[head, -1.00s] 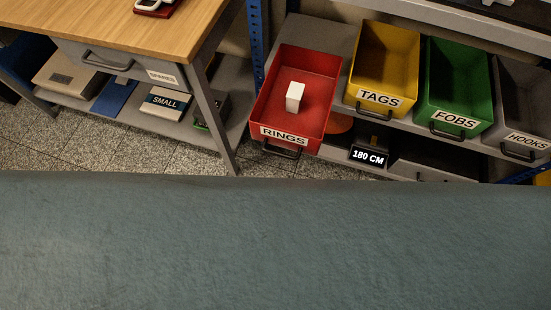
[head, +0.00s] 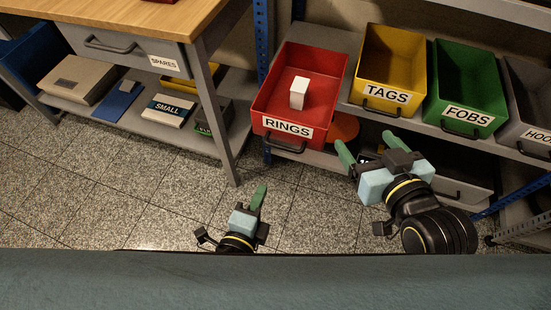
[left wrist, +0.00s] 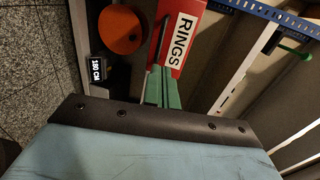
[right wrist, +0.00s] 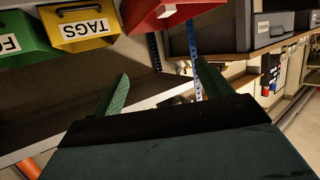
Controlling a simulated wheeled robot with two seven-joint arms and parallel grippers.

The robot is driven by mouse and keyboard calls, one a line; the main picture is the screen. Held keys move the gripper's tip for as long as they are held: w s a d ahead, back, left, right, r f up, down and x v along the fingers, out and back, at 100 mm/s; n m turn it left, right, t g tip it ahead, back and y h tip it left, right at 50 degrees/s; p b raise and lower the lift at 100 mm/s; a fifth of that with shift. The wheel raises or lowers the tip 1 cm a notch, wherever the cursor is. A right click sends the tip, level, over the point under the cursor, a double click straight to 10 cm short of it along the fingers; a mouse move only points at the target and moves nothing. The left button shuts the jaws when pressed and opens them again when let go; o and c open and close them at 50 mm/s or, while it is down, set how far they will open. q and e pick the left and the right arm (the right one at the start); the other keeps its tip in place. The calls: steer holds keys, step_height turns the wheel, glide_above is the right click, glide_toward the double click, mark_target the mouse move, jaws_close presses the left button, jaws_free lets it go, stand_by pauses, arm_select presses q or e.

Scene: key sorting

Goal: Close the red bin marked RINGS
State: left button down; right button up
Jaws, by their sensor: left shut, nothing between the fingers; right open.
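The red bin marked RINGS (head: 325,62) juts out past the front of its shelf, further than its neighbours. A white box (head: 298,93) stands inside it. Its dark handle (head: 284,146) is below the label. My left gripper (head: 262,186) is shut and empty, below and left of the bin in the head view. In the left wrist view its fingers (left wrist: 161,72) point at the bin's front (left wrist: 182,32); I cannot tell whether they touch. My right gripper (head: 364,145) is open and empty, to the right and below the bin; its spread fingers show in the right wrist view (right wrist: 160,78).
The yellow TAGS bin (head: 386,93), green FOBS bin (head: 467,116) and grey HOOKS bin (head: 535,138) sit to the right on the shelf. A wooden bench (head: 150,16) with a SPARES drawer (head: 120,47) stands left. Tiled floor is clear between.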

arm_select(q)
steer(key=x, duration=1.2)
steer(key=shift+w, duration=0.3)
arm_select(e)
steer(key=shift+w+a+r+t, duration=0.2)
steer(key=shift+r+t, duration=0.2)
steer(key=shift+r, duration=0.15)
arm_select(q)
steer(key=shift+f, duration=0.1)
